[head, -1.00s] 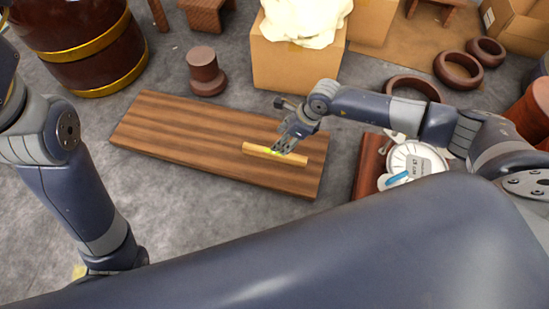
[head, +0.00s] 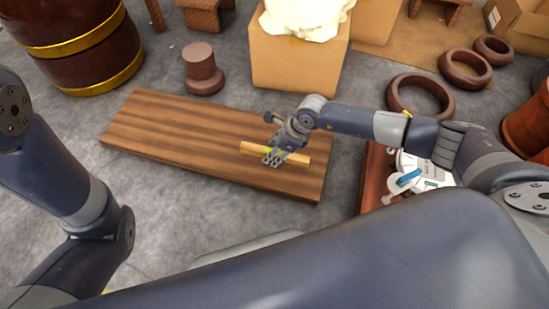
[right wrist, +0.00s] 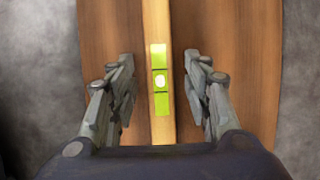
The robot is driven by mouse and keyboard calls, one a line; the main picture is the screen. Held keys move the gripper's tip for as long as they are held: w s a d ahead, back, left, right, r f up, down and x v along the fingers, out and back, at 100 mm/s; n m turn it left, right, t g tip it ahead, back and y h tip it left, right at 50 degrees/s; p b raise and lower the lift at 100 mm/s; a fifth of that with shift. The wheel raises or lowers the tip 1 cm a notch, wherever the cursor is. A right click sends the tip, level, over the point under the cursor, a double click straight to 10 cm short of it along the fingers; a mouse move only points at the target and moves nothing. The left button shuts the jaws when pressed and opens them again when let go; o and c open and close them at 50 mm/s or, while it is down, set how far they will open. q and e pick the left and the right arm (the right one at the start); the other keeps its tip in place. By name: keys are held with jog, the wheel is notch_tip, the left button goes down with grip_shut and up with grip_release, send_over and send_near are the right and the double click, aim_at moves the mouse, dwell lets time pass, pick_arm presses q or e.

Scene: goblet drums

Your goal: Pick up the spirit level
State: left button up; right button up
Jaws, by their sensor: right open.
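The spirit level (head: 253,148) is a yellowish wooden bar with a bright green vial section, lying on a brown wooden board (head: 170,130). In the right wrist view the level (right wrist: 159,125) runs lengthwise between my fingers, its green vial in the middle. My right gripper (head: 277,157) is over the level in the head view and hides part of it. In the right wrist view the gripper (right wrist: 158,62) is open, with one finger on each side of the level and a visible gap to both. My left gripper is out of view; only its arm shows at the left.
A cardboard box (head: 297,65) with a pale lumpy object (head: 305,15) stands behind the board. A brown spool-like piece (head: 203,70) and a large barrel (head: 75,45) are behind left. Dark rings (head: 420,95) lie to the right. A white dial device (head: 430,172) is right of the board.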

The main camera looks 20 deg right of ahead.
jog(key=shift+w+a+f, duration=0.1)
jog(key=shift+f, duration=0.25)
grip_shut()
jog(key=shift+r, duration=0.2)
